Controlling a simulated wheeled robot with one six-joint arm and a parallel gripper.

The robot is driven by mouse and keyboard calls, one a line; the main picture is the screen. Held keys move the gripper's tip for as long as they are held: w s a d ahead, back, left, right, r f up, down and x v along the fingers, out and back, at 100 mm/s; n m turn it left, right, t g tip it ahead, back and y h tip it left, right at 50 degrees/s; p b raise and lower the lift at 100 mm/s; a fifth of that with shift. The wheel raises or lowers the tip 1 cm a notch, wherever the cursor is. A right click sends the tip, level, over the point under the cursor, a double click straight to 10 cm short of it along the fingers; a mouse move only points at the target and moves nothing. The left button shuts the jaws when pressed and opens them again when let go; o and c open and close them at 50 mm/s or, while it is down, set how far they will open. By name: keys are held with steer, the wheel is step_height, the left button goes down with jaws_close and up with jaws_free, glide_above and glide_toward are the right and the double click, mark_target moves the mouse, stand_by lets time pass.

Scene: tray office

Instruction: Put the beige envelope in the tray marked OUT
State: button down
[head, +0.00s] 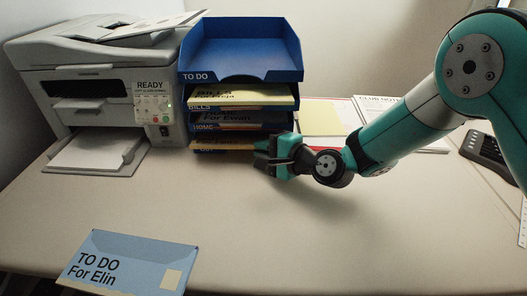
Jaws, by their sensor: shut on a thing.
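My gripper (265,158) is at the right front of the lowest tray (207,151) of a blue stack. It is shut on the beige envelope (228,145), of which only a thin strip shows, inside that tray's opening. The lowest tray's label is small and partly hidden, and seems to read OUT. How far in the envelope lies, and whether it rests on the tray floor, I cannot tell.
Above are trays marked HOME (207,127), BILLS (200,107), holding a yellow envelope (245,95), and an empty TO DO tray (240,75). A printer (95,85) stands left. A blue envelope (130,262) lies at the front. Papers (320,118) lie right. Mid-desk is clear.

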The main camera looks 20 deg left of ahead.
steer(key=shift+w, duration=0.15)
steer(key=c, duration=1.1)
jaws_free()
steer(key=b+v, duration=0.1)
steer(key=v, duration=1.6)
steer(key=shift+d+f+b, duration=0.1)
steer(key=shift+d+b, duration=0.1)
steer(key=shift+b, duration=0.15)
